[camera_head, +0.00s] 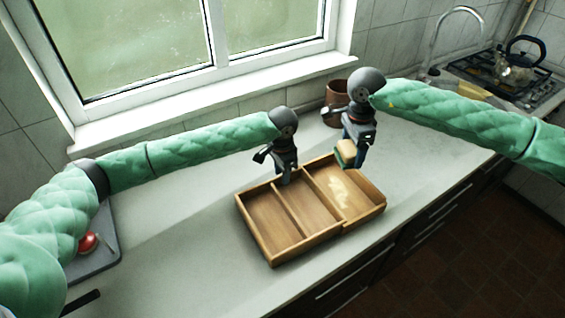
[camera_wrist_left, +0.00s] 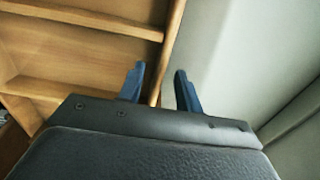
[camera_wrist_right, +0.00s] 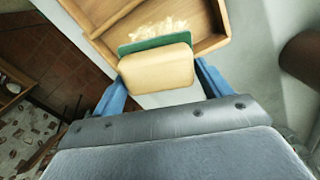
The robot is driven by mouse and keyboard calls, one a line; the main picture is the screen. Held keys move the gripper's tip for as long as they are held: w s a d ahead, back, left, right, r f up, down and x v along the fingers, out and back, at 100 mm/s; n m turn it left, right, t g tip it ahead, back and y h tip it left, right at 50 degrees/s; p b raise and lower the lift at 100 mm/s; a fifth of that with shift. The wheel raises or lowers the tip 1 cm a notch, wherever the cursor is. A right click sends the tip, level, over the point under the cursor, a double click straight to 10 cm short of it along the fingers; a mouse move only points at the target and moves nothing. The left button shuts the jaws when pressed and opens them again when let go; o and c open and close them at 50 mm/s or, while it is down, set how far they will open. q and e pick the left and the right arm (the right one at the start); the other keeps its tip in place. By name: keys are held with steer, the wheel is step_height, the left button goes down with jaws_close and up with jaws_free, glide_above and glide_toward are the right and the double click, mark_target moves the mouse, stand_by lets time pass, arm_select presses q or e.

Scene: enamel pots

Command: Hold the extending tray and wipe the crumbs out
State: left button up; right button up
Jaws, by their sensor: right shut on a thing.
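The wooden extending tray (camera_head: 308,242) lies on the counter. Its two left compartments look empty. Pale crumbs (camera_head: 340,192) lie in the right-hand section and also show in the right wrist view (camera_wrist_right: 160,28). My left gripper (camera_head: 284,180) is at the tray's back wall. In the left wrist view its fingers (camera_wrist_left: 160,88) are apart, one on each side of the wall (camera_wrist_left: 168,50), with gaps visible. My right gripper (camera_head: 350,160) is shut on a sponge (camera_wrist_right: 156,68) with a green pad, held above the back of the crumbed section.
A brown pot (camera_head: 337,92) stands behind my right gripper, near the window wall. A grey board (camera_head: 100,245) with a red item (camera_head: 88,242) is at the left. A kettle (camera_head: 516,64) sits on the stove at the far right.

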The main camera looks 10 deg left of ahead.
arm_select(q)
steer(key=shift+f, duration=1.05)
steer(key=shift+c, duration=0.4)
jaws_close()
stand_by(0.4)
